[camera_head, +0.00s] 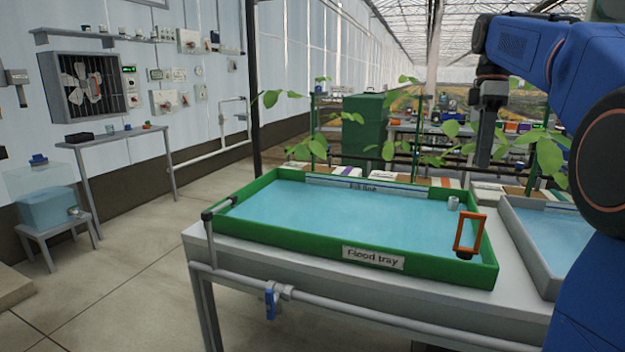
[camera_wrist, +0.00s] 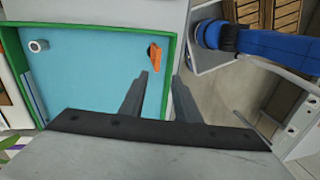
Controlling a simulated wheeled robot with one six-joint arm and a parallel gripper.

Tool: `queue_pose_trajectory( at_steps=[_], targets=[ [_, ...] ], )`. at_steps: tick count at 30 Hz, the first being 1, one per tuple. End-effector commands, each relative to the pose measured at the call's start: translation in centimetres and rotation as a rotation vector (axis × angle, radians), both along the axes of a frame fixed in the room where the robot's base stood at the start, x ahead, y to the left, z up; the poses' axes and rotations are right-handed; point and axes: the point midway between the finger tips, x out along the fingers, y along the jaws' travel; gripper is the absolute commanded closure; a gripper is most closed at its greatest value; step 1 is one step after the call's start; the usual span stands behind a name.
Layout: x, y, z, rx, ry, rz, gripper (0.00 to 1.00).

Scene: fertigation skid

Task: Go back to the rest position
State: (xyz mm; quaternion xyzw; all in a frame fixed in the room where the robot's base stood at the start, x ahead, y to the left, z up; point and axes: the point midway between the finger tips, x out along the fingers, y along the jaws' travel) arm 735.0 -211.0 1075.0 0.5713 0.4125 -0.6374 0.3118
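My gripper (camera_head: 485,150) hangs pointing down above the back right part of the flood tray in the head view, at the end of my raised blue arm. In the wrist view its two fingers (camera_wrist: 160,76) stand apart with nothing between them. The flood tray (camera_head: 250,236) has a green rim and blue liquid inside. An orange frame-shaped handle on a dark base (camera_head: 470,232) stands upright at its right front corner. The handle also shows in the wrist view (camera_wrist: 154,55), beyond the fingertips and apart from them.
A small white cup-like fitting (camera_head: 453,203) stands in the tray. A grey tray (camera_head: 535,255) adjoins at right. A pipe with a blue-handled valve (camera_head: 271,303) runs along the bench front. Leafy plants (camera_head: 310,148) stand behind the tray. The floor (camera_head: 130,250) at left is clear.

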Motion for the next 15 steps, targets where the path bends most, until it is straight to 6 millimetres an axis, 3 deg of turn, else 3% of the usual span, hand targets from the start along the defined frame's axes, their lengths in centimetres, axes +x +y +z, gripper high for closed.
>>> queue_pose_trajectory(
  at_steps=[8, 15],
  targets=[
    [-4.8, 4.4, -4.1, -0.064, -0.098, -0.216, 0.71],
    [-9.5, 7.7, -9.2, -0.088, -0.197, -0.428, 0.71]
  ],
)
